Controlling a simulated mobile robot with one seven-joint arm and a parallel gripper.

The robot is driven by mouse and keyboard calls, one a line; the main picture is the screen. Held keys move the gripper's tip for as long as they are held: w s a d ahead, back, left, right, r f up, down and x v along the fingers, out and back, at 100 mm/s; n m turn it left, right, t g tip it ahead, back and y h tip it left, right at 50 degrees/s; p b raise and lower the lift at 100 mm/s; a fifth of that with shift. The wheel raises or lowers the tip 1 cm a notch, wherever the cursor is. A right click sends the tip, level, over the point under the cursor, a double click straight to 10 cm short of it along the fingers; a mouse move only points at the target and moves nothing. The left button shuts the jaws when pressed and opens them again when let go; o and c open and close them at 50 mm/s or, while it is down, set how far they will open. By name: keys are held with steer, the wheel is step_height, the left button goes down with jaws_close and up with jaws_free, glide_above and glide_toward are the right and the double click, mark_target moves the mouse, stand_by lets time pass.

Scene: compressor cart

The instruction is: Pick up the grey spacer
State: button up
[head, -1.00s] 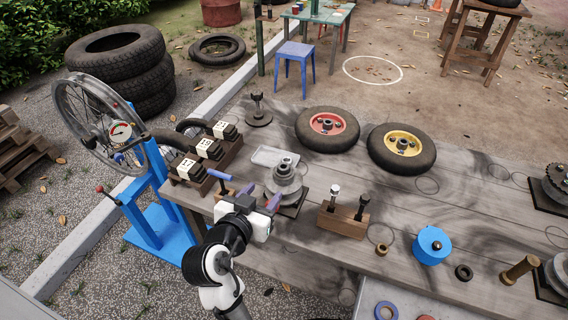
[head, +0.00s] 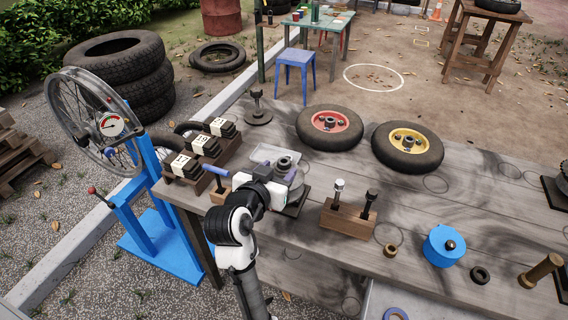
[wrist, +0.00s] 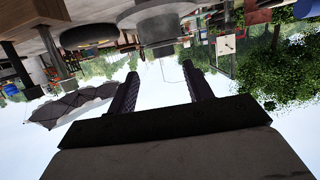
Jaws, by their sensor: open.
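A grey, stepped round stack (head: 286,166) stands on a dark square base (head: 293,207) near the left end of the wooden table. I cannot tell which of its grey rings is the spacer. My gripper (head: 270,176) is at the near left side of the stack and covers part of it. In the wrist view, which looks upside down, the two dark fingers (wrist: 160,80) are wide apart with nothing between them. The grey round piece (wrist: 157,22) shows beyond their tips. Whether a finger touches it is hidden.
A wooden block with two upright posts (head: 347,220) stands to the right. A blue round can (head: 444,246), a brass ring (head: 390,250) and a dark ring (head: 480,275) lie farther right. A pale tray (head: 273,153) is behind the stack. Battery-like blocks (head: 206,146) stand left.

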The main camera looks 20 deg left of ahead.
mark_target(285, 159)
steer(key=x, duration=0.1)
steer(key=p+x, duration=0.1)
steer(key=x, duration=0.3)
steer(key=shift+a+f+p, duration=0.1)
steer(key=shift+a+p, duration=0.2)
steer(key=shift+a, duration=0.1)
steer(key=shift+c, duration=0.4)
steer(key=c, duration=1)
